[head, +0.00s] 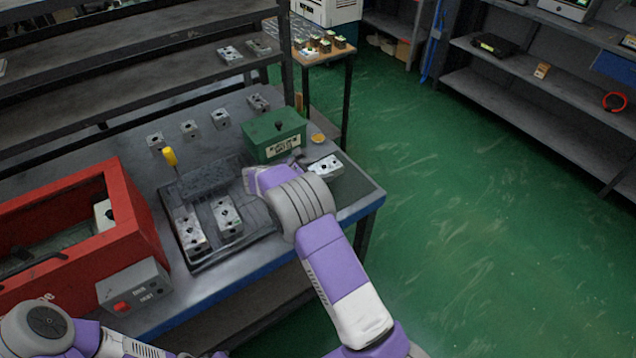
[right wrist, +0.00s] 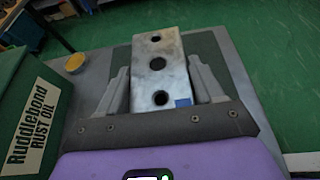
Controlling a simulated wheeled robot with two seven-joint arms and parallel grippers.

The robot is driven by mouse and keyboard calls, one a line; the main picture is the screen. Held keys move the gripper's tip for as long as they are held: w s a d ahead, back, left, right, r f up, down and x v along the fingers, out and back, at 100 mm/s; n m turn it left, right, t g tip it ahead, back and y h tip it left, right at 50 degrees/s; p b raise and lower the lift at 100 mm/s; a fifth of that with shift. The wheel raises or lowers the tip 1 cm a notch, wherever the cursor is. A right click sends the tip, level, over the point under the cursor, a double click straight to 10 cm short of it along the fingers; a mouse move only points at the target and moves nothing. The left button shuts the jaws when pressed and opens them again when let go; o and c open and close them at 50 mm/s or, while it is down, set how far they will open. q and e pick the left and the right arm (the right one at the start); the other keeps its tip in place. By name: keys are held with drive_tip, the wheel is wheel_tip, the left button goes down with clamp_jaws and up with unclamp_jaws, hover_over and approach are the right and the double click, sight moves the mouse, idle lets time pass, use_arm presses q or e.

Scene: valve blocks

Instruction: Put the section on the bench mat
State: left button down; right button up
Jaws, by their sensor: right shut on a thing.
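The section, a grey metal valve block with dark round holes and a small blue patch, shows in the right wrist view (right wrist: 160,72) between the fingers of my right gripper (right wrist: 160,85). In the head view the block (head: 326,167) is at the right end of the bench, by my right gripper (head: 306,166). The gripper is shut on it; whether the block touches the surface below is unclear. My left gripper is out of view.
A green Rust Oil box (head: 274,136) stands just behind my right gripper. A red open-topped housing (head: 128,215) and grey control box (head: 135,286) stand left. Several blocks (head: 190,129) line the bench's back.

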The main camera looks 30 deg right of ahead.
drive_tip(key=shift+f+b, duration=0.6)
drive_tip(key=shift+f, duration=1.6)
drive_tip(key=shift+f, duration=0.15)
drive_tip(key=o, duration=1.4)
drive_tip(key=shift+a+r, duration=0.2)
drive_tip(key=p+v, duration=0.2)
drive_tip(key=v, duration=0.9)
drive_tip(key=shift+a, duration=0.3)
